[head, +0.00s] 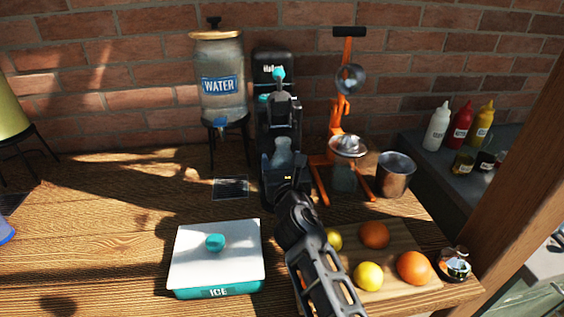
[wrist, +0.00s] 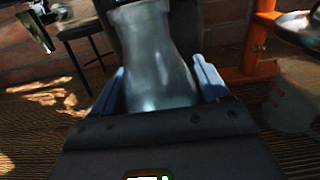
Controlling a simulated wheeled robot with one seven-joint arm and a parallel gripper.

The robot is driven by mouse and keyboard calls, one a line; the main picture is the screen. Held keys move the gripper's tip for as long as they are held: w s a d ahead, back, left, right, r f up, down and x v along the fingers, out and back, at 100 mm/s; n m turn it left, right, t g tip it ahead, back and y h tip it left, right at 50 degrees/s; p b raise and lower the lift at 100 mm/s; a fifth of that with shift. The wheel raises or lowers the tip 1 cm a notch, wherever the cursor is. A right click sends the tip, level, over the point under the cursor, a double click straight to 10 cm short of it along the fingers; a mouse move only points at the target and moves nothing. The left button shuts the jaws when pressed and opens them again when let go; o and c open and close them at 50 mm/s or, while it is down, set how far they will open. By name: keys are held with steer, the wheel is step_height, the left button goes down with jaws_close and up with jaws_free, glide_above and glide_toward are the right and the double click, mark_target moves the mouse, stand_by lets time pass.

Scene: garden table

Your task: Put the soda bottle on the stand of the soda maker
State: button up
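The soda bottle (head: 283,150) is clear and upright, in front of the black soda maker (head: 272,68). In the wrist view the bottle (wrist: 155,60) stands between the two fingers of my gripper (wrist: 160,92), and its lower body fills most of the space between them. The fingers lie along both its sides. My gripper (head: 283,165) hides the soda maker's stand and the bottle's base in the head view. I cannot tell whether the bottle's base touches the stand.
A water dispenser (head: 222,90) stands left of the soda maker. An orange juicer press (head: 341,125) and a metal cup (head: 396,176) stand close on the right. A white and teal ice box (head: 217,260) and a cutting board with fruit (head: 400,293) are nearer. The left tabletop is largely clear.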

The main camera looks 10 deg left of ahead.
steer(key=o, duration=0.4)
steer(key=shift+r, duration=0.1)
steer(key=shift+s, duration=0.1)
steer(key=v, duration=1.2)
steer(key=shift+r, duration=0.1)
